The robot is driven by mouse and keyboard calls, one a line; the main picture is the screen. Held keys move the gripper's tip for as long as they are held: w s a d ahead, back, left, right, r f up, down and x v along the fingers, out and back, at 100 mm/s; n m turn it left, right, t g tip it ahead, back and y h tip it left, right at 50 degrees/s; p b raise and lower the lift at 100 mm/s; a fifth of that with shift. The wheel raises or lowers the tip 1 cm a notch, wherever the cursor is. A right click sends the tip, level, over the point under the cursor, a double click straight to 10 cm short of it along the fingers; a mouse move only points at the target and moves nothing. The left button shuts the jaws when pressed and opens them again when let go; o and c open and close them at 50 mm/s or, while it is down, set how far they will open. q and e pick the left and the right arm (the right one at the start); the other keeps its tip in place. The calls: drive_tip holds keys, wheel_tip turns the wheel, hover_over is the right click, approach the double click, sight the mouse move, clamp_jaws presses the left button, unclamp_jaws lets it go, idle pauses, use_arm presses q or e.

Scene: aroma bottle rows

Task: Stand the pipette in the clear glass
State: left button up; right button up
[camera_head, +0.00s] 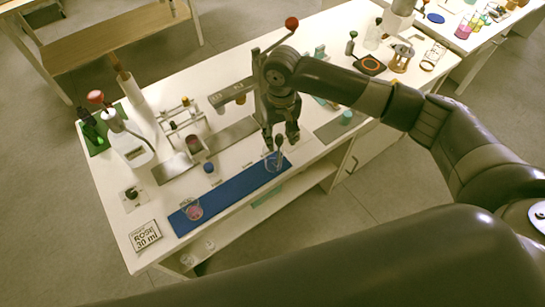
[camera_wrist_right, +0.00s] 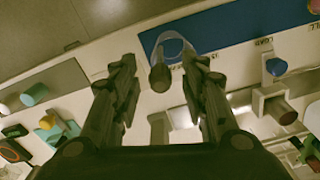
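The clear glass (camera_head: 273,164) stands at the right end of the blue mat (camera_head: 237,186). It also shows in the wrist view (camera_wrist_right: 173,46). The pipette (camera_head: 279,143) has a dark bulb and appears to stand upright with its lower end in the glass. In the wrist view its bulb (camera_wrist_right: 159,78) shows between the fingers, nearer the right one. My right gripper (camera_head: 281,139) is open just above the glass, its fingers apart on either side of the bulb; it also shows in the wrist view (camera_wrist_right: 158,68). My left gripper is out of view.
Another glass with pink liquid (camera_head: 194,211) stands at the mat's left end. A small blue-topped item (camera_head: 209,168) is behind the mat. A white dispenser bottle (camera_head: 130,148), a rack (camera_head: 182,117) and a ROSE 30 ml sign (camera_head: 145,236) occupy the left side.

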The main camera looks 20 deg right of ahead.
wheel_tip(320, 180, up, 12)
idle(0.7)
